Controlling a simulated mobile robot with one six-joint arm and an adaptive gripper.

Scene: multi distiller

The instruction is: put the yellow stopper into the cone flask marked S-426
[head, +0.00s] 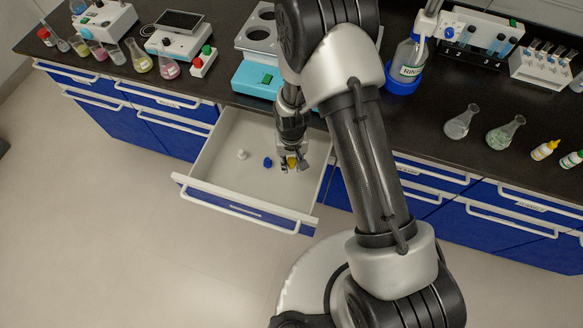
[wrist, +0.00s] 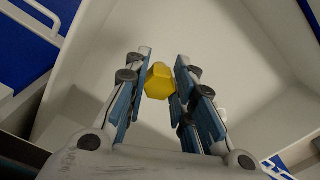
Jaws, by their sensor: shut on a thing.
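The yellow stopper (head: 291,162) is between the fingers of my gripper (head: 294,165), over the open drawer (head: 222,172). In the wrist view the yellow stopper (wrist: 159,82) shows between the two blue-padded fingers of my gripper (wrist: 160,85), which is shut on it. I cannot tell whether the stopper touches the drawer floor. Two cone flasks, one with clear contents (head: 461,123) and one with green contents (head: 505,132), stand on the counter at right. More cone flasks, one yellowish (head: 140,58) and one pink (head: 168,66), stand at left. No S-426 marking is readable.
A white stopper (head: 242,154) and a blue stopper (head: 267,162) lie in the drawer. A turquoise-and-white device (head: 256,79) stands on the counter behind it. A rinse bottle (head: 408,62), tube racks (head: 543,66) and a dropper bottle (head: 544,150) stand at right.

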